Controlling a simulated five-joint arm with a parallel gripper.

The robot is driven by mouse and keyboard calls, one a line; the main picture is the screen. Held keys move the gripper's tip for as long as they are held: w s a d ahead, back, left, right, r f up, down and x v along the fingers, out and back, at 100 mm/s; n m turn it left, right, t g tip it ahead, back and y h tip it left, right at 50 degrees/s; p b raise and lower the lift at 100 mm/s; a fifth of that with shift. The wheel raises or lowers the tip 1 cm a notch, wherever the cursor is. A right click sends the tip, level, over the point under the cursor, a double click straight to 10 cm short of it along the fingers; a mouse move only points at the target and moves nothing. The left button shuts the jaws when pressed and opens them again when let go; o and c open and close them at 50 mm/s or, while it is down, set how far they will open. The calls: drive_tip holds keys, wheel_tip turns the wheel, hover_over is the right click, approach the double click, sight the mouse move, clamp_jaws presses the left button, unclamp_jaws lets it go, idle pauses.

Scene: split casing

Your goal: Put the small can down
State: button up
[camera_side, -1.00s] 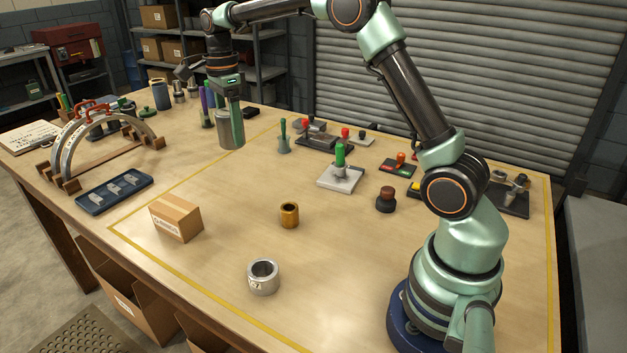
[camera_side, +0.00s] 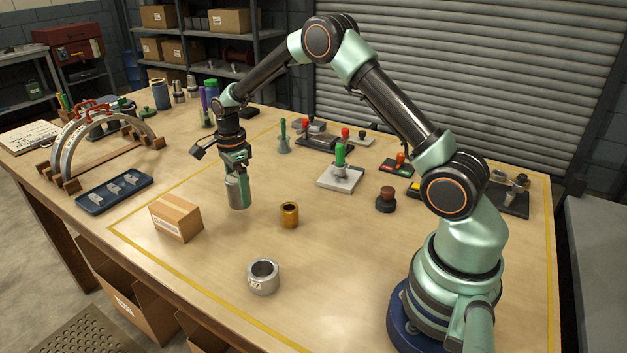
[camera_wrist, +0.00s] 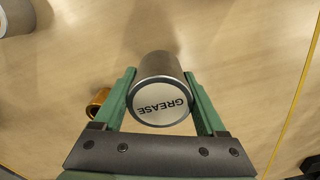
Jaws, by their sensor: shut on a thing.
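The small can (camera_side: 238,192) is a grey metal cylinder, held upright in the side view. In the wrist view its pale lid (camera_wrist: 160,103) reads "GREASE". My gripper (camera_side: 236,172) is shut on the can, and the wrist view shows one green finger on each side of it (camera_wrist: 163,95). The can is over the wooden table (camera_side: 330,270), between the cardboard box and the brass ring. I cannot tell whether its base touches the table.
A cardboard box (camera_side: 177,218) stands to the left of the can, and a brass ring (camera_side: 289,215) to its right. A steel ring (camera_side: 263,277) lies nearer the front. Table between these is bare.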

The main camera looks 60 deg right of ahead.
sight(240, 202)
drive_tip(key=shift+f, duration=1.75)
drive_tip(key=shift+f, duration=0.1)
drive_tip(key=o, duration=1.6)
drive_tip(key=shift+f, duration=0.1)
drive_tip(key=shift+c, duration=0.2)
